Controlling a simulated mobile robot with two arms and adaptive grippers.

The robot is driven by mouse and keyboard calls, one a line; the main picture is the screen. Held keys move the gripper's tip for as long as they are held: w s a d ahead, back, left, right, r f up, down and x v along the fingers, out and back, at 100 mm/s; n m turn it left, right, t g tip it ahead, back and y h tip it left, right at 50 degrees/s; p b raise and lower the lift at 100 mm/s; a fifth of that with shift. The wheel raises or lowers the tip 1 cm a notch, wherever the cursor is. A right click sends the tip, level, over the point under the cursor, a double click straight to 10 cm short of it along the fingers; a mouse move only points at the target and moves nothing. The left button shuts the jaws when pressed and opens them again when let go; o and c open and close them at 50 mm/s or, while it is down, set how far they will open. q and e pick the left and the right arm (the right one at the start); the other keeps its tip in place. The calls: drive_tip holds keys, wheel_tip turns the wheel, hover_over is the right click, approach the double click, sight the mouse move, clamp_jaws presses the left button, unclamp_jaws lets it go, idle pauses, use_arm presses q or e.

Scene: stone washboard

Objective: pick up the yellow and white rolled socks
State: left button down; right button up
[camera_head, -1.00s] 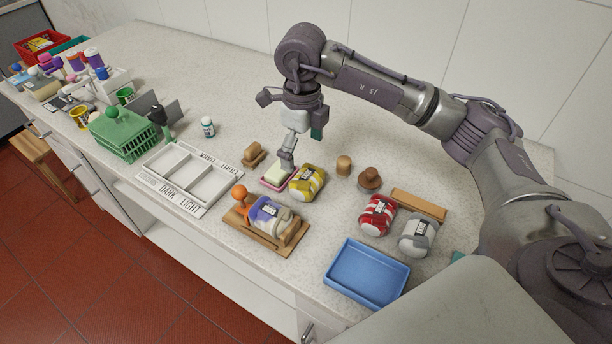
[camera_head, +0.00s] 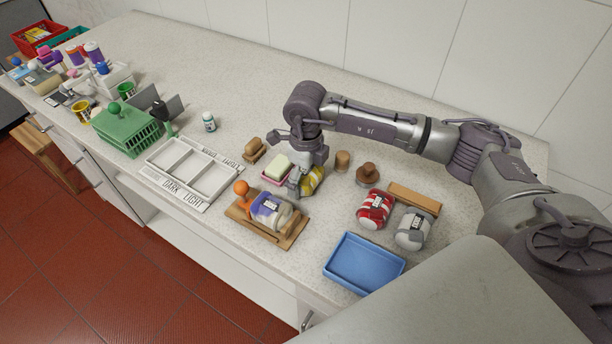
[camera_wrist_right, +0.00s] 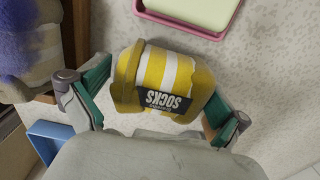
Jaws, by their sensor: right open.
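The yellow and white rolled socks (camera_head: 314,180) lie on the speckled counter, partly hidden by my right gripper in the head view. In the right wrist view the socks (camera_wrist_right: 165,80) show yellow and white stripes and a black label reading SOCKS. My right gripper (camera_head: 300,187) is low over them, pointing down. In the wrist view the open right gripper (camera_wrist_right: 158,100) has one green-padded finger on each side of the socks. Whether the pads touch the socks I cannot tell. My left gripper is not in view.
Red socks (camera_head: 375,209), grey socks (camera_head: 413,229) and a blue tray (camera_head: 363,264) lie to the right.

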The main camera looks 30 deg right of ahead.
drive_tip(key=c, duration=1)
drive_tip(key=shift+r, duration=0.15)
